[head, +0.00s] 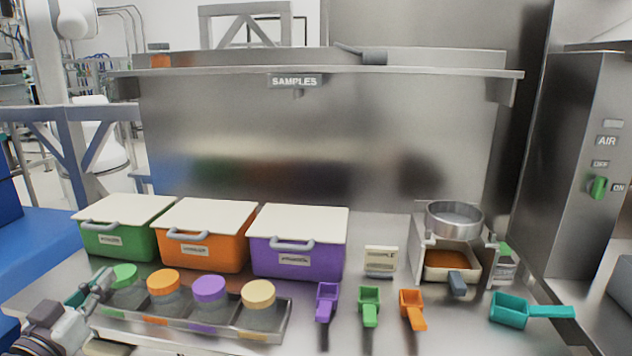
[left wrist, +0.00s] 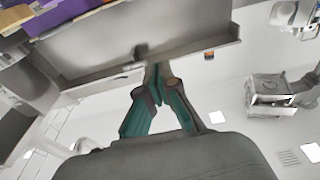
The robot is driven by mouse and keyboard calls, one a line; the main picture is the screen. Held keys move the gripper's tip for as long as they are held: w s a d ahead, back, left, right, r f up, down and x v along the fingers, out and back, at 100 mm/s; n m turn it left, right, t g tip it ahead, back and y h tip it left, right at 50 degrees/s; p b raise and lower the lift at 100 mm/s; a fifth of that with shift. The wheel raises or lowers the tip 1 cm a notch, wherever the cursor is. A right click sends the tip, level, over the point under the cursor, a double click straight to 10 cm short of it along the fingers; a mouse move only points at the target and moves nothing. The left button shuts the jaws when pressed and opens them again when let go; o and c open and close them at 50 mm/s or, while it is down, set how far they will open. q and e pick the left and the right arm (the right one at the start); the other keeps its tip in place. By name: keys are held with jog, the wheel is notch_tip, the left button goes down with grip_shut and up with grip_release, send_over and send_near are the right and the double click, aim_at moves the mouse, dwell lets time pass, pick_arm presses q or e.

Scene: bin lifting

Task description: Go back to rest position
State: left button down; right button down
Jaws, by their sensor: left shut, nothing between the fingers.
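My left gripper (head: 103,281) shows at the lower left of the head view, with its arm coming in from the bottom left corner. It is beside the left end of the metal tray (head: 275,333) that holds the jars with coloured lids, close to the green-lidded jar (head: 124,276). I cannot tell whether it touches the tray. In the left wrist view the teal-padded fingers (left wrist: 157,82) meet at their tips, with nothing between them. My right gripper is in neither view.
Closed green (head: 98,240), orange (head: 180,250) and purple (head: 270,262) bins stand in a row behind the tray. Small scoops (head: 369,300) and a teal scoop (head: 509,311) lie to the right. A sieve (head: 455,222) stands at the back right, under the shelf (head: 400,71).

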pick_arm(q)
jog(key=s+d+f+g, duration=0.2)
jog(key=s+d+f, duration=0.1)
jog(key=f, duration=0.4)
jog(key=s+d+f+m+g, duration=0.1)
jog(key=s+d+f+g, duration=0.15)
jog(key=f, duration=0.45)
jog(key=s+d+f+g, duration=0.2)
jog(key=d+f+g, duration=0.15)
jog(key=f, duration=0.25)
jog(key=s+d+f+g+y, duration=0.1)
jog(key=s+d+f+g, duration=0.4)
jog(key=s, duration=0.5)
jog(key=s+d+f+g+y, duration=0.2)
jog(key=s+f+g, duration=0.1)
jog(key=s+f, duration=0.65)
notch_tip(320, 180, down, 21)
jog(key=s+g+p, duration=0.1)
jog(key=s+p, duration=0.2)
jog(key=s+a+f+g+p, duration=0.1)
jog(key=s+a+f+p, duration=0.1)
jog(key=s+f, duration=1.1)
jog(key=s+a, duration=0.1)
jog(key=s, duration=0.2)
jog(key=shift+f, duration=0.35)
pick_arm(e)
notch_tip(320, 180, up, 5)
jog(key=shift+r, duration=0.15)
